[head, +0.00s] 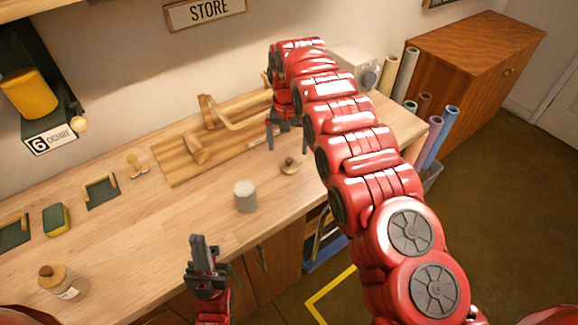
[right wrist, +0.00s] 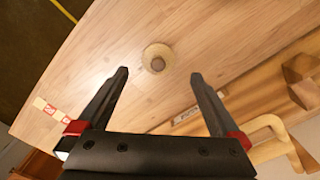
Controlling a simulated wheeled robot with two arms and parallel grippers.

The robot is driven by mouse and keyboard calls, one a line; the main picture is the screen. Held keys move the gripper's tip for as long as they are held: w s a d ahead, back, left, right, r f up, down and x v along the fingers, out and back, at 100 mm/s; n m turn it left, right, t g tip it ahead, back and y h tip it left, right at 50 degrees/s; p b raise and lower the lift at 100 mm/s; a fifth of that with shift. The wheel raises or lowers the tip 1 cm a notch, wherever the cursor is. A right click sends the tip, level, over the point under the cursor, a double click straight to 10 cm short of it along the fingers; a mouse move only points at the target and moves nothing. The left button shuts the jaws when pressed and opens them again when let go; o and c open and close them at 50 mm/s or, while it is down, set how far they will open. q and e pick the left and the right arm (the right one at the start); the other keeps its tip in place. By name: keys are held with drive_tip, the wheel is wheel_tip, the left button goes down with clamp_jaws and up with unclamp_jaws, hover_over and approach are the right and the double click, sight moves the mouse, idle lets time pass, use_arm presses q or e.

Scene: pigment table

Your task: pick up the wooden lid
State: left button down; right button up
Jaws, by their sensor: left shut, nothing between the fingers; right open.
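The wooden lid (head: 289,166) is a small round disc with a darker knob, lying on the wooden table beside a pale grey cylindrical jar. In the right wrist view the lid (right wrist: 158,57) lies ahead of the fingertips, roughly centred between them and apart from both. My right gripper (head: 285,134) is open and empty above the table, just behind the lid in the head view; its two fingers also show in the right wrist view (right wrist: 158,75). My left gripper (head: 198,240) is shut and empty at the table's front edge, pointing up.
The grey jar (head: 245,196) stands left of the lid. A wooden rack (head: 215,135) lies behind it. A lidded glass jar (head: 62,282), a sponge (head: 56,219) and dark trays stand at left. Rolled tubes (head: 437,135) stand at the table's right end. The table centre-left is clear.

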sight(289, 159)
drive_tip(key=shift+s+f, duration=0.15)
drive_tip(key=shift+f, duration=0.25)
drive_tip(key=shift+w+f, duration=0.25)
drive_tip(key=shift+f, duration=0.2)
drive_tip(key=shift+f+p, duration=0.25)
drive_tip(key=shift+p, duration=0.25)
drive_tip(key=shift+d+f+p, duration=0.15)
drive_tip(key=shift+f+p, duration=0.55)
drive_tip(key=shift+f, duration=0.2)
drive_tip(key=shift+f+b, duration=0.35)
drive_tip(key=shift+f, duration=1)
drive_tip(key=shift+r, duration=0.1)
drive_tip(key=c, duration=1.3)
